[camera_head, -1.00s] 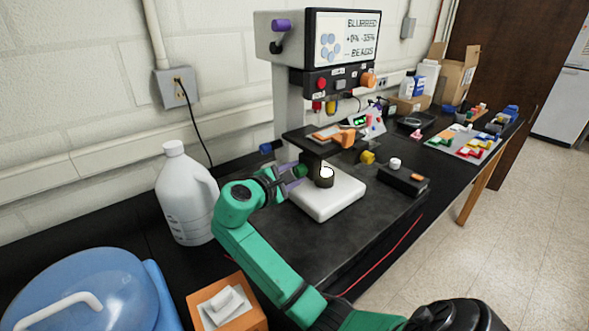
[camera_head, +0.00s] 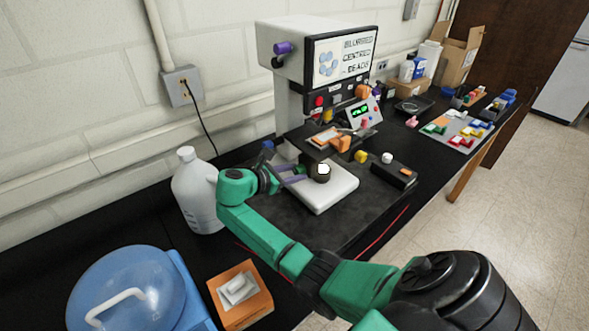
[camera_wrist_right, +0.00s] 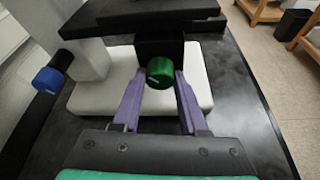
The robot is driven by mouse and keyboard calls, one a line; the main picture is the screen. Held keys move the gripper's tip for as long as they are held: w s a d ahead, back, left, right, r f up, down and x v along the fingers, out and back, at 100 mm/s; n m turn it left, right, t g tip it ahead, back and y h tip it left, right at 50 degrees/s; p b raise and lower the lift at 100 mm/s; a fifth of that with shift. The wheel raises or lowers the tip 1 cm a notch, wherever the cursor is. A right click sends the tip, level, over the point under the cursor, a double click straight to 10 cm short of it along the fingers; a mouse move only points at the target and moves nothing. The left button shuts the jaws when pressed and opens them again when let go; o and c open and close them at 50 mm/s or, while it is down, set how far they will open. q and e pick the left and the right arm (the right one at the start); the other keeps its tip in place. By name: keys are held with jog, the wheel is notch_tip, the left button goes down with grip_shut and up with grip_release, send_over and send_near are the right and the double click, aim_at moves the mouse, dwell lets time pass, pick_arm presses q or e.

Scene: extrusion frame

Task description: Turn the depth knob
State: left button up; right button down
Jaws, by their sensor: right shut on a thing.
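A microscope-like instrument with a screen (camera_head: 342,57) stands on the bench. The screen reads "BLURRED", "CENTRED" and "BEADS" beside pale blue discs. A round green knob (camera_wrist_right: 160,72) is on the near side of the instrument's dark block, above the white base (camera_head: 335,190). My right gripper (camera_wrist_right: 161,82) has its purple fingers on either side of the green knob and is shut on it. In the head view the right gripper (camera_head: 296,174) is at the left of the base, and its fingers largely hide the knob. I cannot read which knob is labelled depth. My left gripper is not in view.
A blue knob (camera_wrist_right: 48,80) is left of the base, and a purple knob (camera_head: 283,48) is on the upper housing. A white jug (camera_head: 196,192) stands close to my right wrist. A small black box (camera_head: 394,171) lies right of the base. A blue-lidded container (camera_head: 125,290) is at front left.

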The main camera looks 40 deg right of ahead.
jog(key=shift+n+g, duration=0.3)
dwell(0.4)
jog(key=shift+c, duration=2.2)
grip_release()
jog(key=shift+a+r, duration=0.1)
jog(key=shift+a, duration=0.3)
jog(key=b+v, duration=0.4)
jog(key=v, duration=0.9)
jog(key=shift+a+r+b, duration=0.25)
jog(key=shift+r+b, duration=0.05)
jog(key=shift+b, duration=0.05)
